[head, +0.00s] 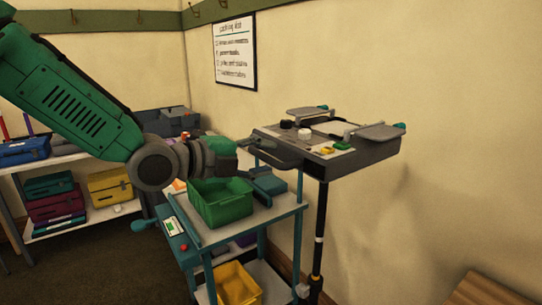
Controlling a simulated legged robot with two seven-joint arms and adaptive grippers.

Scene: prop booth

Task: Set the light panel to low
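A grey control panel (368,152) stands on a black pole beside the right wall. Its top carries a black knob and a white knob (304,134), green and yellow controls (335,149), and two raised grey plates. I take it as the light panel; its setting is too small to read. My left gripper (285,155) reaches from the left to the panel's near left edge, above the cart. Its dark fingers overlap the panel's edge in the picture; I cannot tell whether they touch it or how far apart they are. My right gripper is out of view.
A teal cart (240,232) stands below, with a green bin (220,203) on top and a yellow bin (237,284) lower down. A small box with a display (172,227) hangs at its left side. Shelves with cases (110,187) stand left. A wooden piece (485,290) is lower right.

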